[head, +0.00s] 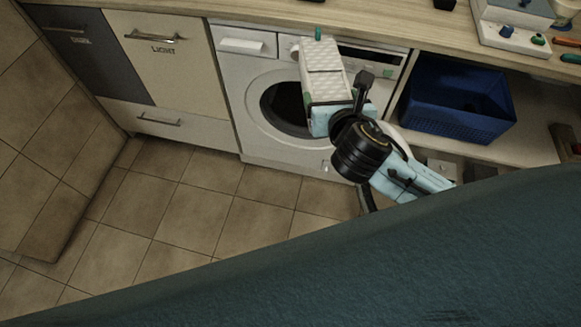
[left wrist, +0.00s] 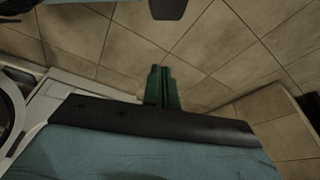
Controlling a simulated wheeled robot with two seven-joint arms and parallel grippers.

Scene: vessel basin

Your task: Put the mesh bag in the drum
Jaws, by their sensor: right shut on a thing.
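A white, dimpled, box-like mesh bag (head: 322,72) is held up in front of the washing machine in the head view. My right gripper (head: 309,98) is shut on its lower end; the bag hides most of the fingers. A small green piece shows at the bag's top edge. The dark round drum opening (head: 283,108) is behind and to the lower left of the bag, partly covered by bag and gripper. I cannot tell how far the bag is from it. My left gripper (left wrist: 161,72) shows in the left wrist view, green fingers together and empty, above the tiled floor.
The washing machine (head: 235,90) stands under a wooden counter (head: 225,14). A blue basket (head: 455,125) sits on the shelf to its right. Drawers labelled "DARK" and "LIGHT" (head: 160,60) are on its left. The tiled floor (head: 170,215) in front is clear.

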